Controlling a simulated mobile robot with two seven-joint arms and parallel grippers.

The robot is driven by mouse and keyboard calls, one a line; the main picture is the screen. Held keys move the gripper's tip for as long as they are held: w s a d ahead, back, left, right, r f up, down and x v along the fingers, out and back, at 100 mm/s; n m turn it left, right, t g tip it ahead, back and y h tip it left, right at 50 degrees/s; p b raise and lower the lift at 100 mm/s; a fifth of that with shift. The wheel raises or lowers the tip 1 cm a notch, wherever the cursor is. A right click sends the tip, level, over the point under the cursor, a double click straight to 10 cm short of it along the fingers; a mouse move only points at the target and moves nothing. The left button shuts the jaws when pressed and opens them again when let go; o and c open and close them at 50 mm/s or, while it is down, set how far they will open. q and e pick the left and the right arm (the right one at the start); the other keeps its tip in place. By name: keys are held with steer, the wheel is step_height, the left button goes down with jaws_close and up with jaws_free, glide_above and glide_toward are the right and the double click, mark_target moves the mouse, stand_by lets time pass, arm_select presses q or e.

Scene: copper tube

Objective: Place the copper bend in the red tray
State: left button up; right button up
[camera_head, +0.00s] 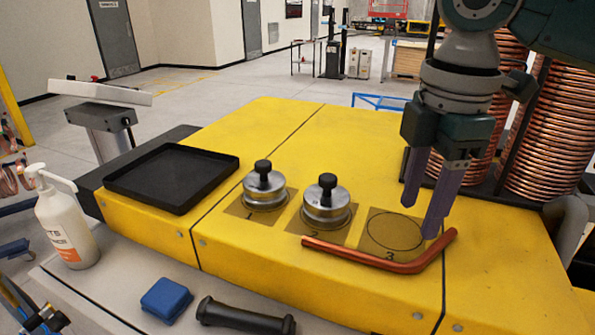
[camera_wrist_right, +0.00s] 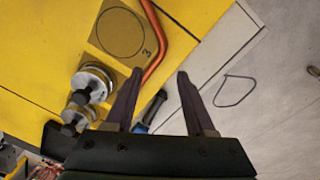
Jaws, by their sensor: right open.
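The copper bend (camera_head: 365,257) is an L-shaped tube lying on the yellow worktop near its front edge, just in front of the square marked 3. Its short leg points back to the right. In the right wrist view the bend (camera_wrist_right: 171,42) runs beyond the fingertips. My right gripper (camera_head: 421,221) is open and empty. It hangs over the right side of square 3, close to the bend's short leg and apart from it. In the wrist view the fingers (camera_wrist_right: 160,74) are spread. The only tray I see is black (camera_head: 170,207), at the left; no red tray shows. My left gripper is out of view.
Two metal weights with black knobs (camera_head: 264,187) (camera_head: 326,202) stand on squares 1 and 2, between the bend and the black tray. Copper coils (camera_head: 550,140) stand at the right. A white bottle (camera_head: 66,220), a blue block (camera_head: 166,300) and a black handle (camera_head: 245,317) are in front.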

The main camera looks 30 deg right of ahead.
mark_target(403, 261)
step_height(403, 261, down, 4)
steer(key=shift+r+p, duration=0.15)
steer(key=shift+p, duration=0.15)
steer(key=shift+f+p, duration=0.4)
steer(key=shift+f, duration=0.25)
steer(key=f, duration=0.4)
steer(key=shift+w+d+f+p, duration=0.1)
steer(key=shift+w+d+p, duration=0.1)
steer(key=shift+p, duration=0.15)
steer(key=shift+c, duration=0.3)
jaws_close()
